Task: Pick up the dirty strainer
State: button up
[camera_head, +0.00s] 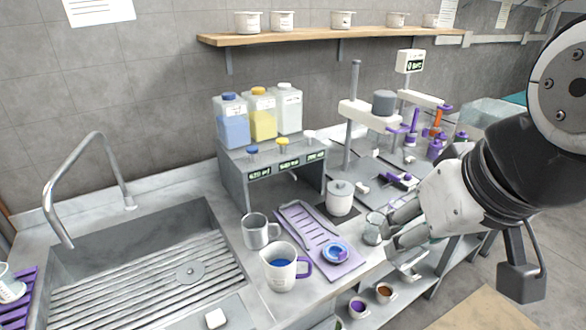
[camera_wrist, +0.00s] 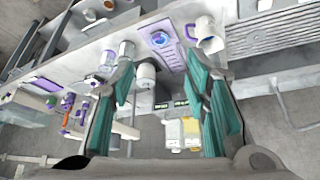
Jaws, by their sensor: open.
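A small round dish-like piece with a purple-grey rim and blue residue inside, which looks like the dirty strainer (camera_head: 335,253), lies on the near end of a lilac slotted tray (camera_head: 296,222). It also shows near the top middle of the wrist view (camera_wrist: 160,39). My gripper (camera_head: 396,230) is open and empty, above the counter's front edge and to the right of the strainer, apart from it. In the wrist view the strainer lies beyond the gap between my two teal-padded fingers (camera_wrist: 160,64). Fine mesh is too small to make out.
A mug with blue liquid (camera_head: 281,266) and a metal cup (camera_head: 257,231) stand left of the tray. A white lidded jar (camera_head: 340,198) and a clear glass (camera_head: 374,229) stand right. The sink (camera_head: 130,262) is further left; a dispenser stand (camera_head: 236,188) is behind.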

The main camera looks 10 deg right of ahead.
jog(key=shift+d, duration=0.15)
jog(key=o, duration=0.6)
jog(key=shift+w, duration=0.1)
jog(key=shift+o, duration=1.3)
jog(key=shift+w+n, duration=0.3)
jog(key=n+g+h, duration=0.4)
jog(key=n, duration=1.8)
send_over(338, 250)
jog(key=a, duration=0.2)
jog(key=f, duration=2.7)
jog(key=shift+s+a, duration=0.1)
jog(key=shift+s, duration=0.3)
jog(key=shift+a+p+x, duration=0.1)
jog(key=shift+p+x, duration=0.35)
jog(key=shift+x, duration=0.9)
jog(key=shift+a+p+x, duration=0.15)
jog(key=shift+p+x, duration=0.3)
jog(key=shift+x, duration=0.95)
